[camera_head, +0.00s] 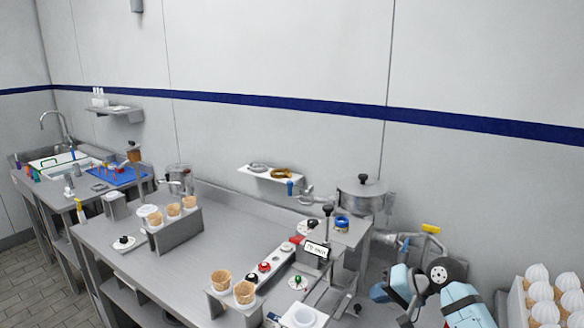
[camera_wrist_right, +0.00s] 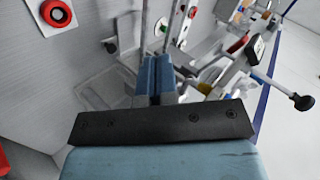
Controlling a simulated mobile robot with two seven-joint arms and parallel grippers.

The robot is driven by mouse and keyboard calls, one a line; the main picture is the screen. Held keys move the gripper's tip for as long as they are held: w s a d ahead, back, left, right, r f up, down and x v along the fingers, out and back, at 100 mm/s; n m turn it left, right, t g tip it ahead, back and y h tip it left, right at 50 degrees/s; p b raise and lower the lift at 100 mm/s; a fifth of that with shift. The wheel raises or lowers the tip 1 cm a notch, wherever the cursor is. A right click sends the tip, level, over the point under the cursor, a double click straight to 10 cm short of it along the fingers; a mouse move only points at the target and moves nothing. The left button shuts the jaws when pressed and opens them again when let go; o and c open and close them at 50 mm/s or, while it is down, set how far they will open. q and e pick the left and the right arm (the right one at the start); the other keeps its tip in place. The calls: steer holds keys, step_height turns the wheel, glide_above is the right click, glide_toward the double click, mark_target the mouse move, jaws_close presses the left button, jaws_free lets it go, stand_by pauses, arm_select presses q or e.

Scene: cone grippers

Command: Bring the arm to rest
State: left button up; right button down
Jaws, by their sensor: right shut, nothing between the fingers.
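My right arm (camera_head: 462,303) is folded at the lower right of the head view, beside the machine end of the counter. My right gripper (camera_head: 380,292) is at its left end, low in the picture and partly hidden by the arm. In the right wrist view the two blue fingers of the gripper (camera_wrist_right: 155,62) lie together, with nothing between them. My left gripper is in neither view.
A steel counter (camera_head: 150,275) carries cone holders with cones (camera_head: 244,292). A machine with a lidded steel pot (camera_head: 362,195) stands near my right arm. Several white-topped cones (camera_head: 541,291) stand at the far right. A red button (camera_wrist_right: 56,13) shows in the wrist view.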

steer(key=s+f+n+h, duration=0.15)
steer(key=s+f, duration=0.35)
steer(key=s, duration=0.5)
steer(key=s+f+n+h, duration=0.1)
steer(key=s+f+h, duration=0.1)
steer(key=s+f, duration=0.55)
steer(key=s+d+r+n+g+h, duration=0.1)
steer(key=s+d+h, duration=0.15)
steer(key=s, duration=0.85)
steer(key=s+d+r+n+g+h, duration=0.1)
steer(key=s+d+r+h, duration=0.15)
steer(key=s, duration=0.85)
steer(key=w+a+f+t+y+p, duration=0.1)
steer(key=w+a+f+t, duration=0.1)
steer(key=w+f+t, duration=0.1)
steer(key=w+a+f+t+y+p, duration=0.2)
steer(key=a+f+t, duration=0.1)
steer(key=f, duration=0.5)
steer(key=shift+w+a+n+t+p, duration=0.35)
steer(key=shift+w+n+t, duration=0.1)
steer(key=shift+t, duration=0.45)
